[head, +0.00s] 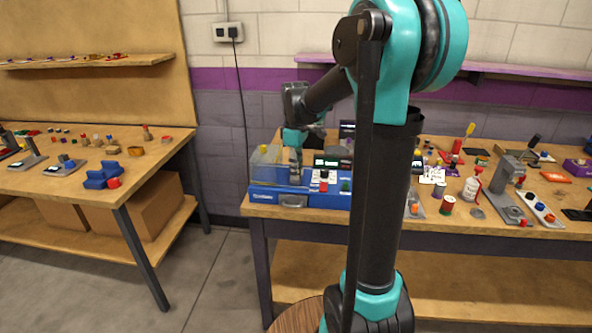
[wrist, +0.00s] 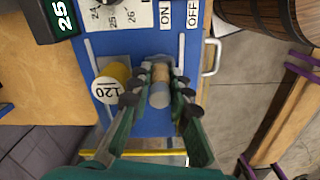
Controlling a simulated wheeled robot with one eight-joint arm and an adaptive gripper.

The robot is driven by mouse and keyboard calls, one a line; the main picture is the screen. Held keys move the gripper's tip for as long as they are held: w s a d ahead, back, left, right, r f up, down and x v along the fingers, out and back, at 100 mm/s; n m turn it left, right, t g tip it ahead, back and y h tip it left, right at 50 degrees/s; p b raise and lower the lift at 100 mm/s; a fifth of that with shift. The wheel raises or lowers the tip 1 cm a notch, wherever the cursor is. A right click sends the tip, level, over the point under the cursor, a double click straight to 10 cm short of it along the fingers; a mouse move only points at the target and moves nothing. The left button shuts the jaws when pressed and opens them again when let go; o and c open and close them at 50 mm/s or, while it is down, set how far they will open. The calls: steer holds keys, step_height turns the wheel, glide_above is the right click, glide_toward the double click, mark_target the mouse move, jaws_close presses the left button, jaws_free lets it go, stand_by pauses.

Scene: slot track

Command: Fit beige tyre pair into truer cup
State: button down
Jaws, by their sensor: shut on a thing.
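My gripper (wrist: 162,78) is shut on a small cylinder, the beige tyre pair (wrist: 160,76), with a beige body and a grey round end facing the wrist camera. It is over the blue bed of the tyre truer (wrist: 150,127). A grey fitting shows at the fingertips, but I cannot tell if it is the cup or whether the tyres touch it. In the head view my gripper (head: 296,165) points down at the left part of the blue truer (head: 262,198), and the tyre pair cannot be made out there.
A yellow drum marked 120 (wrist: 118,72) sits close left of the fingers. A clear cover (head: 265,160) stands at the truer's left end. ON and OFF labels (wrist: 178,14) and a green display (wrist: 62,15) are nearby. Bottles and tools crowd the bench to the right.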

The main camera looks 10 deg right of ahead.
steer(key=c, duration=1.7)
jaws_free()
steer(key=shift+f, duration=0.1)
step_height(320, 180, up, 12)
steer(key=shift+r, duration=0.1)
steer(key=s+d+f+m, duration=0.1)
steer(key=s+f+m, duration=0.1)
steer(key=f, duration=0.3)
steer(key=s+d+f+m+t, duration=0.1)
steer(key=s+f+m, duration=0.1)
steer(key=s+f, duration=0.2)
steer(key=s+f+m+t, duration=0.1)
steer(key=s+f+m, duration=0.1)
steer(key=s+f, duration=0.3)
steer(key=shift+s+d+f+m, duration=0.25)
steer(key=shift+d+f+m, duration=0.05)
steer(key=shift+d+f, duration=0.1)
steer(key=s+d+f+m+t, duration=0.1)
steer(key=s+f+m, duration=0.3)
steer(key=s+f, duration=0.5)
steer(key=shift+s+f+m+t, duration=0.25)
steer(key=shift+s+m+t, duration=0.15)
steer(key=shift+s+t, duration=0.3)
